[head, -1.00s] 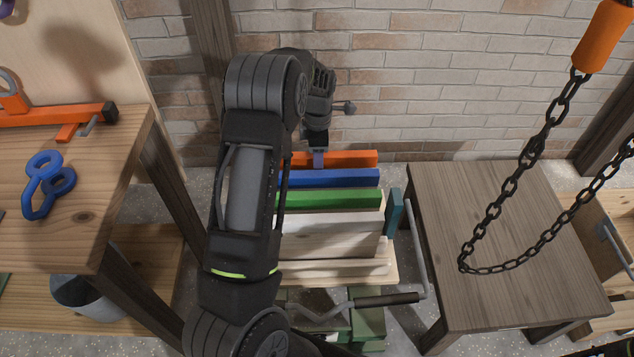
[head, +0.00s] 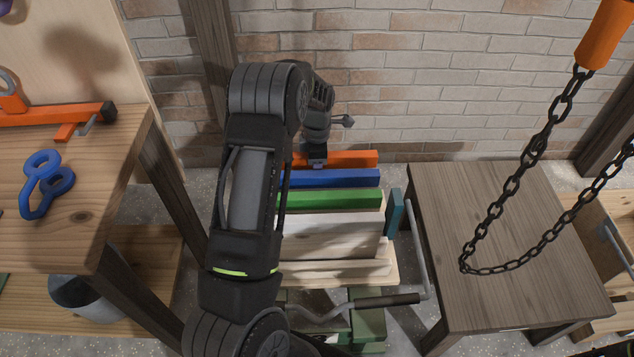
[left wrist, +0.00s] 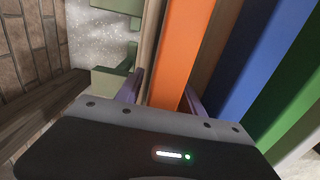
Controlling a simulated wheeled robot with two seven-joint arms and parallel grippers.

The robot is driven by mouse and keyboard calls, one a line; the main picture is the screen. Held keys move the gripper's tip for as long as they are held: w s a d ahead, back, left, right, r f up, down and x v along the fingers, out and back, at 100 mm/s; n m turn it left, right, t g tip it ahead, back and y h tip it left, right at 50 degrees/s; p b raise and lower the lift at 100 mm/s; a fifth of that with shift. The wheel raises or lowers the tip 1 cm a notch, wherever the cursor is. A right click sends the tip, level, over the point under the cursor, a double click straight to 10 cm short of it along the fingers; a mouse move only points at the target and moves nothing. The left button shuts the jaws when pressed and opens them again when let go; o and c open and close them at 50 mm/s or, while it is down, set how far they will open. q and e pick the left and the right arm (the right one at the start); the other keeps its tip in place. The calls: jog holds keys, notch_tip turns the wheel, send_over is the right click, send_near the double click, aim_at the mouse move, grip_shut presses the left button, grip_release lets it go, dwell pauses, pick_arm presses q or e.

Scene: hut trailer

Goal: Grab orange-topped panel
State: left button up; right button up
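The orange-topped panel (head: 352,159) stands upright as the rearmost in a row of panels near the brick wall. In the left wrist view the orange top (left wrist: 183,58) runs between my left gripper's two purple fingers. My left gripper (head: 317,163) is at the panel's top edge, pointing down, with its left part hidden behind my arm. In the left wrist view the gripper (left wrist: 160,97) is open. A gap shows between the panel and the left finger, and the right finger is close to the panel's other side.
Blue (head: 345,179) and green (head: 340,199) panels stand in front, in a cart with a metal handle (head: 390,300). A wooden table (head: 510,240) stands to the right, under a hanging chain (head: 510,200). A workbench (head: 100,200) is at the left.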

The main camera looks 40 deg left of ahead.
pick_arm(q)
grip_shut()
dwell(1.1)
jog(key=shift+r, duration=0.1)
